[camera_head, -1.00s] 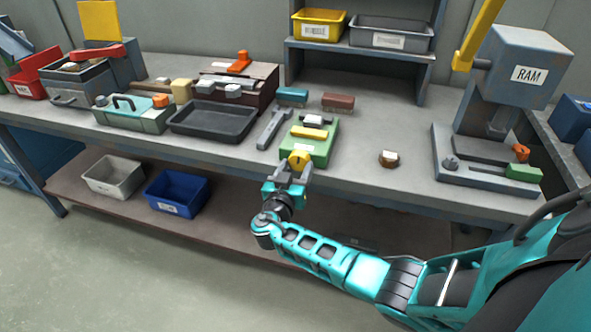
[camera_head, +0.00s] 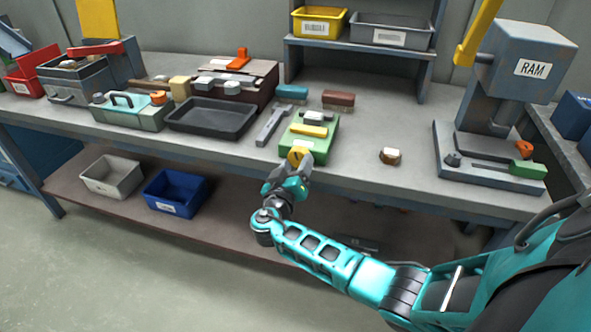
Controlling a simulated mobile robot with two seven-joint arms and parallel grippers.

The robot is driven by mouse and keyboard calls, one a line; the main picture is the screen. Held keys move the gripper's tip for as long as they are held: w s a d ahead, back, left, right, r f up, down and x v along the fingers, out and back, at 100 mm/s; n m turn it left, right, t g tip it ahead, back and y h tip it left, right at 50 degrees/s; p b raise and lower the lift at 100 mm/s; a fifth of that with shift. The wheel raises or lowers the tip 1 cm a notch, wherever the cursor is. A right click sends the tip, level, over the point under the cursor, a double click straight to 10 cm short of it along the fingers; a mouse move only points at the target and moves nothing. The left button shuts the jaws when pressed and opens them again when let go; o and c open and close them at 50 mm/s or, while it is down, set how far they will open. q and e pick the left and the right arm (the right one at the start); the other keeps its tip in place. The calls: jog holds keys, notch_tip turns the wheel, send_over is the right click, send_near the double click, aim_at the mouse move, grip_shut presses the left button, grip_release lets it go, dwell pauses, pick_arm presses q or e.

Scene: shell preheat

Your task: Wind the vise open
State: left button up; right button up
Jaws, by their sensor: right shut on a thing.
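The green vise (camera_head: 322,144) stands near the front edge of the workbench, with a grey part and a yellow bar (camera_head: 311,131) on top. Its round yellow handle (camera_head: 297,153) is at the front end, over the bench edge. My right gripper (camera_head: 301,163) is shut on the yellow handle, reaching it from the front and below. The gripper is rolled to one side, and its fingers hide part of the handle. My left gripper is not in view.
A grey wrench-like tool (camera_head: 270,126) lies just left of the vise. A black tray (camera_head: 211,118) is farther left. A small brown-and-white piece (camera_head: 390,156) and the RAM press (camera_head: 520,68) stand to the right. The bench between vise and press is mostly clear.

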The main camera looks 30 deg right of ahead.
jog(key=shift+n, duration=0.9)
jog(key=shift+n+b, duration=0.3)
jog(key=shift+n, duration=0.7)
jog(key=n, duration=0.3)
jog(key=shift+s+n, duration=0.1)
jog(key=shift+n, duration=0.2)
jog(key=n, duration=0.2)
jog(key=shift+r+n+p, duration=0.1)
jog(key=shift+n+p, duration=0.5)
jog(key=shift+n, duration=1.9)
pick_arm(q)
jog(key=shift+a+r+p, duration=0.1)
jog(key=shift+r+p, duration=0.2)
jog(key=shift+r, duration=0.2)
pick_arm(e)
jog(key=shift+n, duration=0.4)
